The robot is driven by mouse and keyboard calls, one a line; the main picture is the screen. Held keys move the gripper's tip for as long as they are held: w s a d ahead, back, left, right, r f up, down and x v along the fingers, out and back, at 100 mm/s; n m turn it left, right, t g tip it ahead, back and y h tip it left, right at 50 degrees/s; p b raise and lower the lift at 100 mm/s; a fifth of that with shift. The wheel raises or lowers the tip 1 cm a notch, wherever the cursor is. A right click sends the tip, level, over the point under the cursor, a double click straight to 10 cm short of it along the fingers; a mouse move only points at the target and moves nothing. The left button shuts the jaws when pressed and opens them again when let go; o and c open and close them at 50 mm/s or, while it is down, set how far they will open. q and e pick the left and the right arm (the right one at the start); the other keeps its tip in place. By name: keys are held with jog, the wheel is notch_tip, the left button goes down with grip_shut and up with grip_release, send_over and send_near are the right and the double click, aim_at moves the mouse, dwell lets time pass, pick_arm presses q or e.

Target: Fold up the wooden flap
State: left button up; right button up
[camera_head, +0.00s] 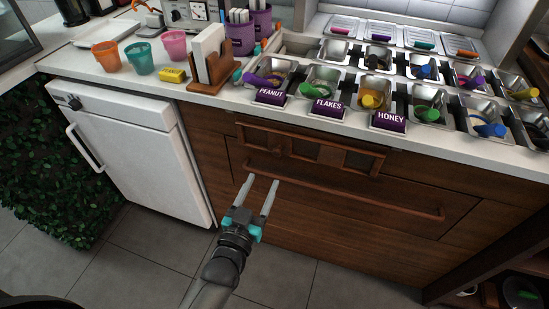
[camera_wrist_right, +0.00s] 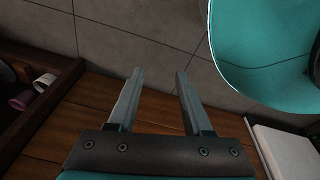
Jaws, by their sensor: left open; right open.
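The wooden flap (camera_head: 344,157) is a framed brown panel with openings in it. It hangs down against the drawer front, just below the counter edge. I cannot tell whether the fingers touch the bar. My right gripper (camera_wrist_right: 160,71) is open and empty in the right wrist view, above grey floor tiles and brown wood. The flap cannot be made out in that view.
The counter above holds metal topping bins (camera_head: 372,92), label signs such as HONEY (camera_head: 389,122), a wooden holder (camera_head: 210,72) and coloured cups (camera_head: 140,58). A white appliance (camera_head: 125,140) stands left of the drawers. An open dark shelf is at lower right. The floor in front is clear.

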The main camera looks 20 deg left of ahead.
aim_at(276, 153)
pick_arm(q)
jog(key=w+b, duration=0.2)
jog(key=w, duration=0.6)
jog(key=shift+d, duration=0.15)
jog(key=shift+w+b, duration=0.5)
jog(key=shift+w, duration=0.6)
pick_arm(e)
jog(key=w+a+r, duration=0.3)
jog(key=w+r, duration=0.1)
jog(key=shift+a+r, duration=0.25)
jog(key=shift+r, duration=0.15)
jog(key=shift+w, duration=0.1)
pick_arm(q)
grip_shut()
